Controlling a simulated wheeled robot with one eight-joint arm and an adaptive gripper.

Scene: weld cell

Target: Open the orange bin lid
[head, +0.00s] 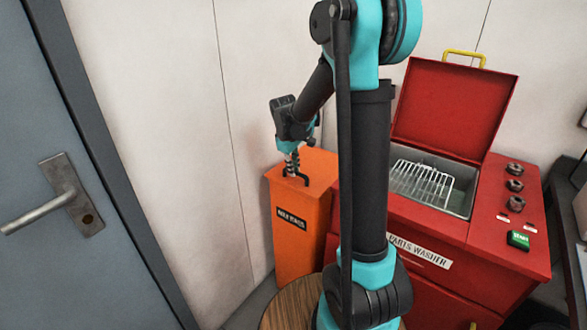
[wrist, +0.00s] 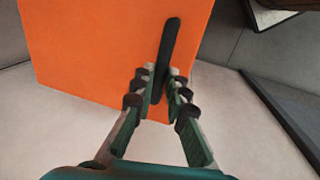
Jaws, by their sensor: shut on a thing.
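The orange bin (head: 291,245) stands against the wall, left of the red parts washer, with a dark label on its front. Its orange lid (head: 318,165) looks flat and down on the bin; the lid fills the upper left of the wrist view (wrist: 95,45). A black bar handle (wrist: 170,42) is on the lid, and it shows in the head view (head: 303,180). My gripper (head: 291,174) reaches down to the lid. In the wrist view its fingers (wrist: 162,72) are shut on the near part of the handle, one on each side.
The red parts washer (head: 440,285) stands close to the bin's right, its red lid (head: 452,110) raised and a wire rack (head: 422,184) inside. A round wooden top (head: 290,308) is in front. A grey door (head: 95,130) with a lever handle is at left.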

